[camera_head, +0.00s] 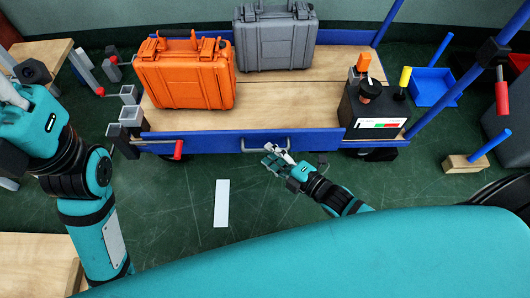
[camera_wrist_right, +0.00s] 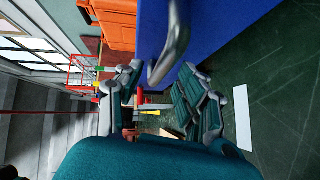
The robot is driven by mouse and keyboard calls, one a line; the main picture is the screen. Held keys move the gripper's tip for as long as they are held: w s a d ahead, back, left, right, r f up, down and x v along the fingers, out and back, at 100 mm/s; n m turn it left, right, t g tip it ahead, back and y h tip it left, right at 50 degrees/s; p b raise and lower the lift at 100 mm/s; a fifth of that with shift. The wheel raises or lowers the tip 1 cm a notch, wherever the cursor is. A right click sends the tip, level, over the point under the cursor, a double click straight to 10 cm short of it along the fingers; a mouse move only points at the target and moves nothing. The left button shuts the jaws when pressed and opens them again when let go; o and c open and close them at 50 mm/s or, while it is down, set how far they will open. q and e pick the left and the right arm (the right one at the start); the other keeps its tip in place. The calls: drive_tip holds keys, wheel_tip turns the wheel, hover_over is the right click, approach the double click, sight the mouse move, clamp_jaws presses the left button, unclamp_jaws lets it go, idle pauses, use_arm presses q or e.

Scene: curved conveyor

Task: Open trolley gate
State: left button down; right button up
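The trolley has a blue front gate (camera_head: 215,143) below its wooden deck (camera_head: 285,105); the gate looks upright. A grey metal handle (camera_head: 265,150) is on the gate's front, and it shows large in the right wrist view (camera_wrist_right: 174,45). My right gripper (camera_head: 274,158) is close in front of the handle. In the right wrist view its fingers (camera_wrist_right: 160,88) are spread apart, with the handle's end between or just beyond the tips; contact cannot be told. My left arm is at the left of the head view, and its gripper fingers cannot be made out.
An orange case (camera_head: 186,75), a grey case (camera_head: 275,40) and a black box with a labelled front (camera_head: 372,112) stand on the deck. A white strip (camera_head: 221,203) marks the green floor.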

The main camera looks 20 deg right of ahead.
sight(265, 150)
drive_tip(key=shift+b+x, duration=0.4)
drive_tip(key=shift+x, duration=1.1)
drive_tip(key=shift+c, duration=0.2)
clamp_jaws()
